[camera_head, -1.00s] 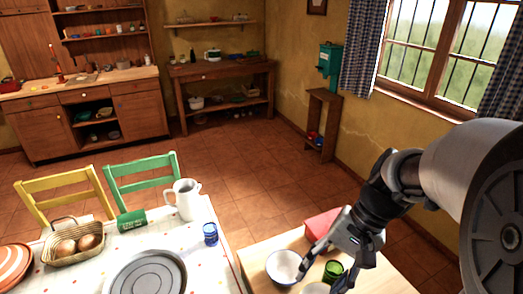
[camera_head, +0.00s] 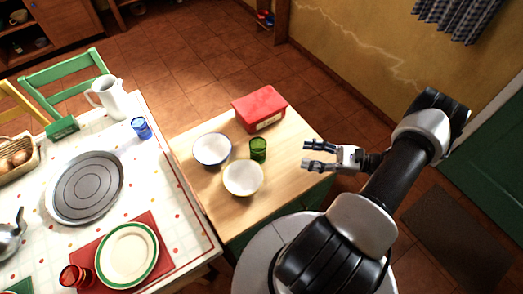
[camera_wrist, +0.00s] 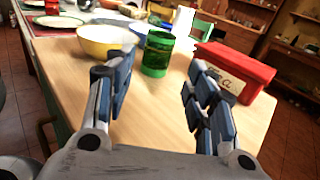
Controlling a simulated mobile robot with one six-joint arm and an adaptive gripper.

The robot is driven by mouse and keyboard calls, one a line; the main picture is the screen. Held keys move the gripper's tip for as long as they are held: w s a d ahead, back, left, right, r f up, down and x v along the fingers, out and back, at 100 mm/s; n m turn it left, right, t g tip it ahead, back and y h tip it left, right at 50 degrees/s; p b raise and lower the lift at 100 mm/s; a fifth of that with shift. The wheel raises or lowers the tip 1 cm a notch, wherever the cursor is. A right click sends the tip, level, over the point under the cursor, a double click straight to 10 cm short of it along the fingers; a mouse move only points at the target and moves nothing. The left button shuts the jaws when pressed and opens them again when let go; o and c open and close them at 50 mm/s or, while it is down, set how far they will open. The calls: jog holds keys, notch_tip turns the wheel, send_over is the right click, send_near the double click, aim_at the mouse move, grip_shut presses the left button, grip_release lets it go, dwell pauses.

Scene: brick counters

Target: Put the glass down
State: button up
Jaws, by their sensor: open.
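A green glass (camera_head: 258,149) stands upright on the wooden counter (camera_head: 215,200), between two bowls and a red box. It also shows upright in the wrist view (camera_wrist: 157,54), beyond and between my fingertips. My gripper (camera_head: 305,156) is open and empty, to the right of the glass and apart from it. A blue glass (camera_head: 141,128) stands on the cloth-covered table to the left. A red glass (camera_head: 70,276) is near the plate at the lower left.
A blue-rimmed bowl (camera_head: 212,149), a white bowl (camera_head: 243,178) and a red box (camera_head: 259,108) stand close around the green glass. The table (camera_head: 185,225) on the left holds a grey tray (camera_head: 85,188), a pitcher (camera_head: 108,98) and a plate (camera_head: 127,254). The counter's front right is clear.

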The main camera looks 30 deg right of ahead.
jog(key=shift+w+a+f, duration=0.1)
jog(key=shift+w+f, duration=0.05)
jog(key=shift+f, duration=0.05)
jog(key=b, duration=0.2)
send_near(258, 145)
jog(key=a+r, duration=0.2)
jog(key=a, duration=0.1)
jog(key=a+r, duration=0.1)
jog(key=shift+w+a, duration=0.2)
jog(key=shift+w, duration=0.05)
jog(key=b+x, duration=0.1)
jog(key=x, duration=0.5)
jog(key=shift+d+r, duration=0.1)
jog(key=shift+c, duration=0.2)
jog(key=c, duration=0.9)
jog(key=shift+r, duration=0.1)
